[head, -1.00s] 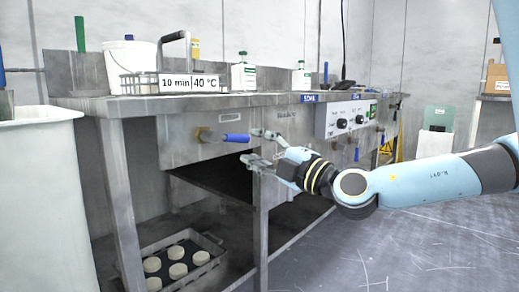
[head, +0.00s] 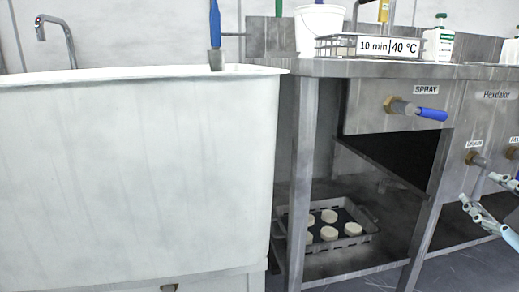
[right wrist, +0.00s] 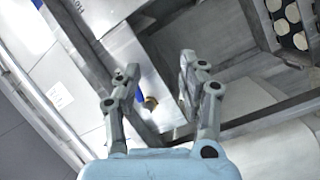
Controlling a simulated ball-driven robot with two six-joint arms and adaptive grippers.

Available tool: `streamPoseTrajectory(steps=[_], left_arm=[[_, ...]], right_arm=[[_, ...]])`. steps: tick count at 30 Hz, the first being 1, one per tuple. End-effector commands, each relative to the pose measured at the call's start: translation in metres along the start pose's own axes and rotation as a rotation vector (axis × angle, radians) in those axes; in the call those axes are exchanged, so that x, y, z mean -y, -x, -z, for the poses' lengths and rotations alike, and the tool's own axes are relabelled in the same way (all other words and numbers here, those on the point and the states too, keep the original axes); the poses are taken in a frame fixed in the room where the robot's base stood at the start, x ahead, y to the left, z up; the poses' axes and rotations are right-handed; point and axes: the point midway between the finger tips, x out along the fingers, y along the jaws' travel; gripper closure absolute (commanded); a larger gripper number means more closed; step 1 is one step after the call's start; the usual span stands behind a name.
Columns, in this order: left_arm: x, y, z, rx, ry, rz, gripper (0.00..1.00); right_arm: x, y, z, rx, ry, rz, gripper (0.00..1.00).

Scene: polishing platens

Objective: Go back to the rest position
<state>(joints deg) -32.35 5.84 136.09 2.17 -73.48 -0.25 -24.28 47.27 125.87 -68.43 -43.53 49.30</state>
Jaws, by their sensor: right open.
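My right gripper (head: 480,190) is at the right edge of the head view, in front of the bench front, with its fingers apart. In the right wrist view (right wrist: 158,68) it is open and empty. A brass valve with a blue handle (head: 430,114) under the SPRAY label is up and left of the gripper, apart from it. Another brass valve (head: 475,159) is close above it in the picture; I cannot tell the depth gap. A brass fitting (right wrist: 150,102) shows beyond the fingers in the wrist view. My left gripper is not in view.
A large white tub (head: 140,170) fills the left. The steel bench (head: 300,180) carries a wire basket (head: 335,47) with a 10 min / 40 °C sign, a white bucket (head: 318,28) and bottles. A tray (head: 368,232) of pale discs sits on the lower shelf. Floor shows at lower right.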

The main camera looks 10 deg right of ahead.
Motion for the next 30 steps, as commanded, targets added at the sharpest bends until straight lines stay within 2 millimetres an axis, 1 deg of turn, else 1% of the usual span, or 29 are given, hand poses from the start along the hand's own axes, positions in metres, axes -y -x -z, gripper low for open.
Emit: streamPoseTrajectory(steps=[1,2,3,5,6,9,11,12,15,18,21,22,23,26,30], left_arm=[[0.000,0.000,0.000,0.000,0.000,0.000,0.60],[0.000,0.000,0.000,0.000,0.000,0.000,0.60],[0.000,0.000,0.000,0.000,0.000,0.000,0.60],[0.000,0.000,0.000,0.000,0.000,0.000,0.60],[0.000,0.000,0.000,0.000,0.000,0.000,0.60],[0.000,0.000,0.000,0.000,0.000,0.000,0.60],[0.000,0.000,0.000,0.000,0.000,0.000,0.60],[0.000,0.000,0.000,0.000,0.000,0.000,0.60],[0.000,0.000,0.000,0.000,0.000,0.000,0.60],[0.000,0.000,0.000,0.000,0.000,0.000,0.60],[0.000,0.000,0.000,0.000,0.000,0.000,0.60],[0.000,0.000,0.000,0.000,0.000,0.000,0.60],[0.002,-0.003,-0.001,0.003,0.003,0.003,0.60],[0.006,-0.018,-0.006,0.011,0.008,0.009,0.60],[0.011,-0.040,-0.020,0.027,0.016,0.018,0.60]], right_arm=[[0.021,0.023,-0.024,0.145,-0.115,0.022,0.58],[0.034,0.038,-0.037,0.235,-0.177,0.040,0.58],[0.054,0.059,-0.053,0.356,-0.256,0.070,0.58],[0.083,0.091,-0.069,0.522,-0.357,0.129,0.58],[0.102,0.111,-0.075,0.614,-0.411,0.173,0.58],[0.142,0.155,-0.077,0.794,-0.521,0.292,0.58],[0.163,0.178,-0.072,0.873,-0.572,0.366,0.58],[0.175,0.191,-0.067,0.916,-0.601,0.418,0.58],[0.201,0.221,-0.049,0.995,-0.664,0.555,0.58],[0.222,0.244,-0.026,1.033,-0.700,0.715,0.58],[0.234,0.265,-0.011,1.019,-0.647,0.896,0.58],[0.234,0.266,-0.013,1.006,-0.605,0.917,0.58],[0.235,0.264,-0.016,1.012,-0.611,0.907,0.58],[0.246,0.264,-0.028,1.025,-0.610,0.898,0.58],[0.263,0.269,-0.049,1.044,-0.606,0.891,0.58]])
